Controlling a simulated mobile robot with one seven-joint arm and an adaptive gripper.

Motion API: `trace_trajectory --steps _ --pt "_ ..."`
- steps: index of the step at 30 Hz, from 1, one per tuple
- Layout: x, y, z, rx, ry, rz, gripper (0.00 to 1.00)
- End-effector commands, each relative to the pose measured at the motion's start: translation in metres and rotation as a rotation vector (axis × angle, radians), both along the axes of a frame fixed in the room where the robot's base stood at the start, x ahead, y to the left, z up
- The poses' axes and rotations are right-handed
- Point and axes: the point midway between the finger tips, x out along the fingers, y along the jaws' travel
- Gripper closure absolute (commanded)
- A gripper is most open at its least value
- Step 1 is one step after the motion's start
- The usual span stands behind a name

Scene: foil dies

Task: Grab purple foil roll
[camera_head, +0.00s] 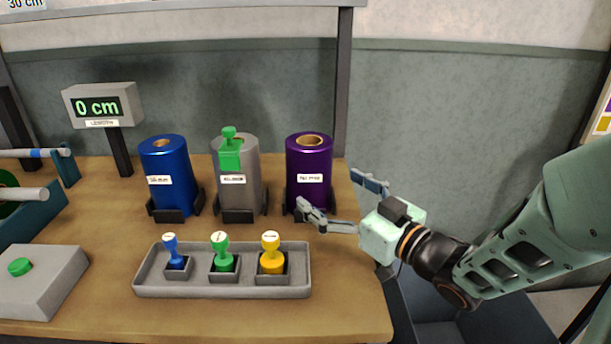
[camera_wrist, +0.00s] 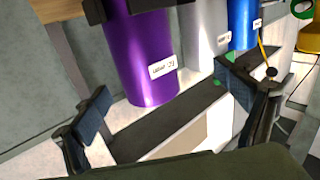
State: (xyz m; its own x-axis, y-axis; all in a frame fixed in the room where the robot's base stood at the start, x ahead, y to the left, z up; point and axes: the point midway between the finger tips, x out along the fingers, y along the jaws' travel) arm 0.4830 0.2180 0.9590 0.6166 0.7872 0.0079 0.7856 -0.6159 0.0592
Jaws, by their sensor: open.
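The purple foil roll (camera_head: 309,165) stands upright in a dark holder at the right end of a row of rolls on the wooden table. In the wrist view the purple roll (camera_wrist: 148,60) rises ahead of the fingers, with its white label facing the camera. My gripper (camera_head: 345,203) is open and empty, just right of and in front of the purple roll, with its fingers pointing left. In the wrist view the fingers of my gripper (camera_wrist: 175,120) are spread wide, with the roll beyond the gap between them. I cannot tell whether a finger touches the roll or its holder.
A silver roll (camera_head: 247,170) with a green clip and a blue roll (camera_head: 166,170) stand left of it. A grey tray (camera_head: 222,291) with blue, green and yellow stamps lies in front. A display (camera_head: 100,105) reads 0 cm. A dark bin is below the table's right edge.

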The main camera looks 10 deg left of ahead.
Motion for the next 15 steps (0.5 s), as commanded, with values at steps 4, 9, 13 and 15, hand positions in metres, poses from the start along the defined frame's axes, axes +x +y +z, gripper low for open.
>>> trace_trajectory --steps 4,9,13,15 --pt "0.008 -0.020 -0.008 0.029 0.048 -0.060 0.09" --pt "0.024 -0.002 -0.009 0.034 0.052 -0.061 0.09" --pt "0.037 0.011 -0.009 0.032 0.051 -0.062 0.09" --pt "0.041 0.015 -0.008 0.032 0.052 -0.064 0.09"
